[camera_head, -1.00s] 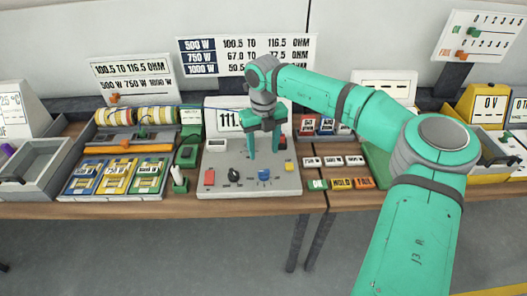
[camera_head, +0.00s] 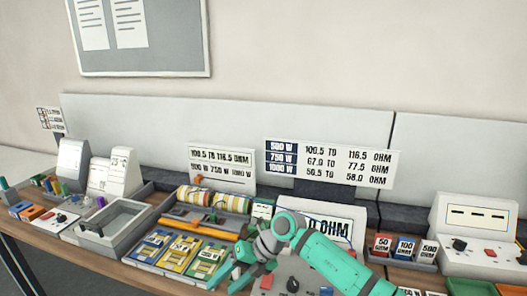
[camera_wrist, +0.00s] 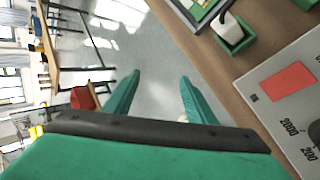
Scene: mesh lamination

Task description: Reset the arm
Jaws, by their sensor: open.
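My gripper (camera_head: 257,272) is in front of the grey meter panel (camera_head: 285,268) in the head view, to the right of the tray of blue, yellow and green cards (camera_head: 180,252). It is open and nothing shows between the fingers. In the wrist view my gripper's two green fingers (camera_wrist: 160,98) stand apart over the grey floor, past the table's front edge. The panel (camera_wrist: 300,130) with a red button and dial lies to their right, and a green holder with a white item (camera_wrist: 232,34) is at the upper right.
A grey bin (camera_head: 115,222) stands on the left of the table. A yellow roll (camera_head: 212,198) lies behind the cards. Boxes labelled 50, 100 and 500 ohm (camera_head: 405,246) and a white device (camera_head: 472,236) stand at the right. The floor is clear below my gripper.

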